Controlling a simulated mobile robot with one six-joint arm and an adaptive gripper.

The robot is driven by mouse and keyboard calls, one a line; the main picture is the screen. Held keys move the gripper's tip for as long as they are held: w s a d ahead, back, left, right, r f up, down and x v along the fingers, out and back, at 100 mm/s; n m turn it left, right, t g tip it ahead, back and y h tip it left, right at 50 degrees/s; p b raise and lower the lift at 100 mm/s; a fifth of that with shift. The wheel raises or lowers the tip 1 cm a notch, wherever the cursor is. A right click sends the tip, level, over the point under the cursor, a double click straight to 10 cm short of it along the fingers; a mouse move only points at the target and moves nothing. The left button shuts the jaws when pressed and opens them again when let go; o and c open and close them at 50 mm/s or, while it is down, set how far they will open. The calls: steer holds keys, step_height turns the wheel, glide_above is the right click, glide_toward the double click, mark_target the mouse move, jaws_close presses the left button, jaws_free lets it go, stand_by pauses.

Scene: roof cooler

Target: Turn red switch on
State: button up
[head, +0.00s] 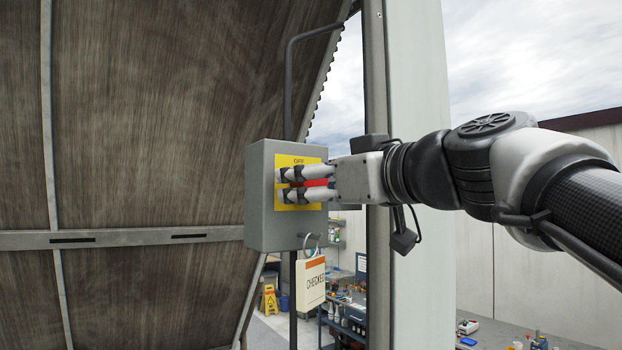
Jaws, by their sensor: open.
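A grey switch box (258,215) with a yellow plate (283,163) hangs at the middle of the head view. The plate's top edge carries lettering that seems to read OFF. The red switch (316,183) shows as a red patch between the fingers of my gripper (283,185). My gripper is open, reaches in from the right, and has one finger above and one below the red part. Its fingertips are at the yellow plate; I cannot tell if they touch it. The fingers hide most of the switch, so its position is unclear.
A tag reading CHECKED (313,284) hangs below the box. A dark conduit (289,90) runs up from the box. A pale upright post (420,290) stands behind my gripper. A curved brown wall (150,120) fills the left. A workbench and yellow floor sign (269,299) are farther back.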

steer(key=shift+s+d, duration=0.1)
steer(key=shift+d, duration=0.05)
steer(key=c, duration=1.1)
steer(key=shift+o, duration=0.2)
steer(key=shift+m, duration=0.3)
steer(key=m+b, duration=0.2)
steer(key=m, duration=0.1)
steer(key=shift+m, duration=0.4)
steer(key=m, duration=0.4)
steer(key=shift+m+t+b, duration=0.3)
steer(key=shift+b, duration=0.1)
steer(key=m, duration=0.4)
steer(key=shift+m, duration=0.4)
steer(key=shift+m+t+p, duration=0.4)
steer(key=shift+m+p, duration=0.05)
steer(key=shift+m, duration=1.65)
